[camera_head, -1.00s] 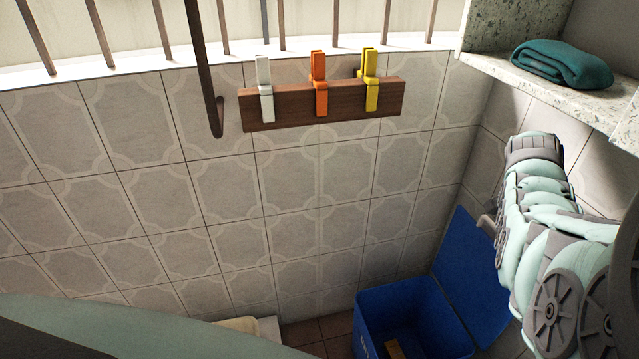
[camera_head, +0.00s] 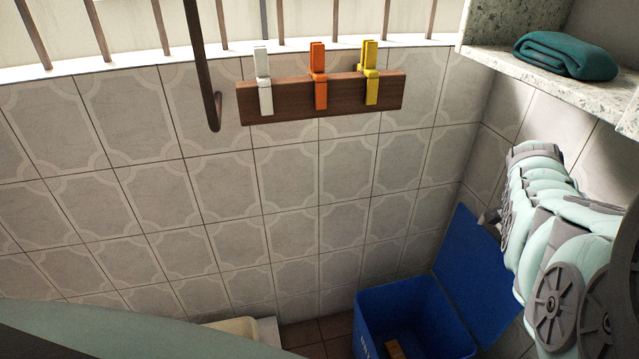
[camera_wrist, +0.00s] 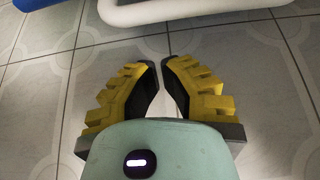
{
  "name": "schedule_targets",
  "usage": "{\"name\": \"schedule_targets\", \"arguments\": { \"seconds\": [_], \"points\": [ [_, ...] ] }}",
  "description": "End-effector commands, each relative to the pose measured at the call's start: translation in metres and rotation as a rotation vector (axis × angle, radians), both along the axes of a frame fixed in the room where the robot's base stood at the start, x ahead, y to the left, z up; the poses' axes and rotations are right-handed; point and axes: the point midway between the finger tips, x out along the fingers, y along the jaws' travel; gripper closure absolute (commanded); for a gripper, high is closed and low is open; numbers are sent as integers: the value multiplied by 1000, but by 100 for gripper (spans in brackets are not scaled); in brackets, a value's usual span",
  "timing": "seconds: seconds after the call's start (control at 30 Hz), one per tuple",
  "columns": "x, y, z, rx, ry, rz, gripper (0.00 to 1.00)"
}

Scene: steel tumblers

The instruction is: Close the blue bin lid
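The blue bin (camera_head: 372,318) stands on the floor at the bottom right of the head view, with its front cut off by the frame. Its blue lid (camera_head: 465,262) is open, tilted up on the bin's right side near the right wall. My arm overlaps the lid's right part. In the head view my gripper is mostly hidden behind the arm, near the lid's top. In the wrist view my gripper (camera_wrist: 160,66) has its two yellow-and-black fingers drawn in, tips nearly together, with nothing between them. I cannot tell whether it touches the lid.
A brownish object (camera_head: 395,349) lies in the bin. A peg rack (camera_head: 290,104) hangs on the tiled wall beside a dark hooked rod (camera_head: 205,75). A teal towel (camera_head: 566,57) lies on a stone shelf (camera_head: 600,92) above my arm. A white bar (camera_wrist: 180,10) crosses the wrist view's top.

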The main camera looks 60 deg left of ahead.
Motion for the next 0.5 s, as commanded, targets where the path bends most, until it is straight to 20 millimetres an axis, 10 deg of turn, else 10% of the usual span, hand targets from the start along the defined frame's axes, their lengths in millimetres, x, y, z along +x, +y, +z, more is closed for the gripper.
{"name": "schedule_targets", "arguments": {
  "seconds": [0.5],
  "points": [
    [-26,13,-3,2,-2,10,100]
  ]
}}
